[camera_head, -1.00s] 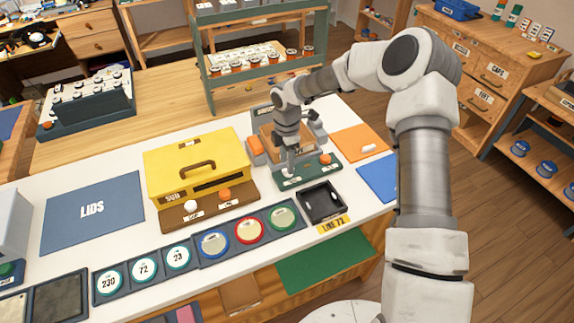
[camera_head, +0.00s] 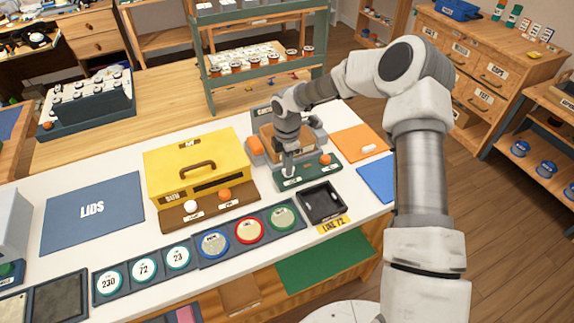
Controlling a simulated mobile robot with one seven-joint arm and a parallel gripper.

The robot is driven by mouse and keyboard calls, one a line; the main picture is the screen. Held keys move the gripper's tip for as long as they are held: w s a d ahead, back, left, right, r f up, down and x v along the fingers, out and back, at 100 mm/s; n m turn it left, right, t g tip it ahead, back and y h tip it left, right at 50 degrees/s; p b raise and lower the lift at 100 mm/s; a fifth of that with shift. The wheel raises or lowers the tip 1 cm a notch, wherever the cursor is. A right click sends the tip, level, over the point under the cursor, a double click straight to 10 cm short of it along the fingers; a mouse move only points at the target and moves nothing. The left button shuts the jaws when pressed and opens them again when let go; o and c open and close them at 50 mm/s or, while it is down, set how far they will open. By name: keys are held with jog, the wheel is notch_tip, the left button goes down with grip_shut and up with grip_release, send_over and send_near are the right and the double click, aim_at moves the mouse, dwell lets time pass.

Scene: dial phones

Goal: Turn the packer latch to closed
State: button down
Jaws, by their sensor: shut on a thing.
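The packer (camera_head: 256,152) stands at the back right of the white table, with orange-brown and grey parts. A dark green panel (camera_head: 308,177) with small white labels lies at its front. An orange knob (camera_head: 325,159) sits on the right of this panel. My gripper (camera_head: 288,172) points down over the panel's left part and is shut on a small part there, apparently the packer latch. My fingers and wrist hide most of that part, so its turn angle cannot be read.
A yellow box (camera_head: 190,160) with a handle and two knobs stands to the left. A black tray (camera_head: 323,203) lies just in front of the panel. A green rack (camera_head: 212,93) stands behind. Orange (camera_head: 360,142) and blue (camera_head: 377,178) mats lie to the right.

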jog(key=shift+m, duration=0.3)
jog(key=m+b, duration=0.2)
jog(key=m, duration=0.1)
jog(key=shift+w+m, duration=0.1)
jog(key=shift+m, duration=0.3)
jog(key=m+b, duration=0.1)
jog(key=m, duration=0.3)
jog(key=shift+w+b, duration=0.1)
jog(key=shift+b, duration=0.3)
jog(key=m+b, duration=0.1)
jog(key=m, duration=0.4)
jog(key=shift+w+d+m+b, duration=0.1)
jog(key=shift+m+b, duration=0.65)
jog(key=shift+m, duration=1.55)
jog(key=c, duration=0.8)
grip_release()
